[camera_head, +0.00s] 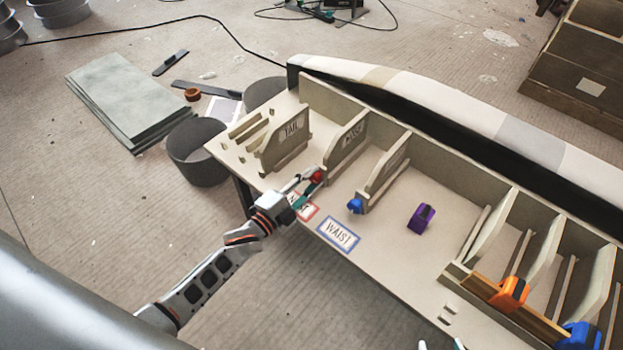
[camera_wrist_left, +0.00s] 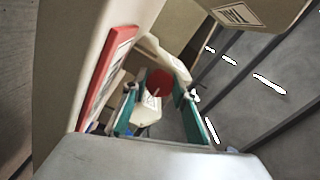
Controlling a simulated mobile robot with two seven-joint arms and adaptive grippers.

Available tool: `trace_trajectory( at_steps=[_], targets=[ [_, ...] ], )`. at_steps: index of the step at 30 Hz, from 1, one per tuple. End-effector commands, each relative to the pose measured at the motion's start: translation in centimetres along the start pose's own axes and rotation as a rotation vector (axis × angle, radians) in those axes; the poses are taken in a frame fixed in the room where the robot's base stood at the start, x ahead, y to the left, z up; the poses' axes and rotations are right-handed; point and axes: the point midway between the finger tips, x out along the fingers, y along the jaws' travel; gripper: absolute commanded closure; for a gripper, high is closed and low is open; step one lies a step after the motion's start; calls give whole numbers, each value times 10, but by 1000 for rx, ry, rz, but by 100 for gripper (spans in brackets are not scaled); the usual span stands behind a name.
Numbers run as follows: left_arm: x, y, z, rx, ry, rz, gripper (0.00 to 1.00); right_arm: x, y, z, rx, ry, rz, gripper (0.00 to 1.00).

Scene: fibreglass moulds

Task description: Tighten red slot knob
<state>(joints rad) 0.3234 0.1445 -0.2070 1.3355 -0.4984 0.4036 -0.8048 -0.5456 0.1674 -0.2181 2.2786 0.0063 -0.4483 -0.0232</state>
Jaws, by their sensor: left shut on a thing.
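The red slot knob (camera_head: 318,176) sits at the front end of an upright slotted panel on the long bench (camera_head: 384,262). My left gripper (camera_head: 310,188) reaches it from the front left and is shut on it. In the left wrist view the red knob (camera_wrist_left: 158,82) shows beyond and between my teal fingers (camera_wrist_left: 158,112), with a pale block below it. The exact finger contact is partly hidden. My right gripper (camera_head: 440,345) shows only as two separate fingertips at the bottom edge, apart and away from any knob.
A blue knob (camera_head: 355,206), a purple knob (camera_head: 421,218), an orange knob (camera_head: 510,293) and another blue knob (camera_head: 579,336) are on the bench. Upright panels stand around the red knob. A WAIST label (camera_head: 338,234) lies flat on the bench. A grey bin (camera_head: 197,155) stands left.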

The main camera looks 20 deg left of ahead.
Motion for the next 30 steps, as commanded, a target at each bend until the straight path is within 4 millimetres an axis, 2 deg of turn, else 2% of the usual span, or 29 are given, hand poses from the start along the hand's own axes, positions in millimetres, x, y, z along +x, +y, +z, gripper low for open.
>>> trace_trajectory(
  at_steps=[9,10,12,23,26,30],
  targets=[
    [0,0,0,0,1,0,94,0,0,0,-1,0,-1,60],
    [0,0,0,0,1,0,67,0,0,0,-1,0,-1,60],
    [0,0,0,0,1,0,55,0,0,1,-1,-2,-1,60],
    [-2,0,0,-1,0,0,55,1,0,2,-4,-2,-2,60],
    [-11,2,1,-1,-1,2,55,1,0,2,-3,-3,-2,60],
    [-35,1,0,0,-1,3,55,1,-1,2,-2,-3,-2,60]
  ],
)
